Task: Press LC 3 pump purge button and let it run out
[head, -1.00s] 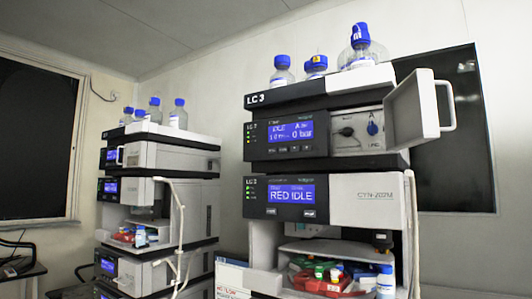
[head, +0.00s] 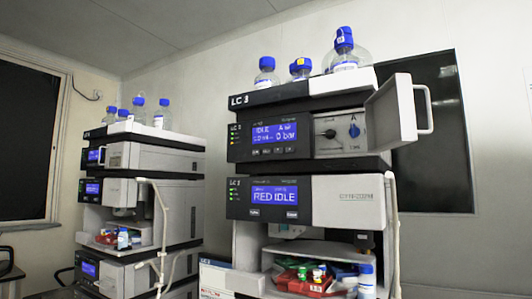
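The LC 3 stack (head: 290,99) stands right of centre, its label on the top tray's front edge. Below the tray is its pump module (head: 236,143), with a blue display (head: 275,134) that seems to read "IDLE" and "0 bar". A row of small buttons (head: 272,151) sits under the display; their labels are too small to read. The pump's front door (head: 392,112) stands open to the right. It uncovers a black knob (head: 330,134) and a blue knob (head: 354,131). Neither of my grippers is in view.
Below the pump, a module (head: 335,201) shows "RED IDLE" above an open bay with coloured racks and vials (head: 310,275). Blue-capped bottles (head: 345,55) stand on top. A second stack (head: 150,155) stands to the left, with a gap between the stacks. A dark panel (head: 435,140) is behind.

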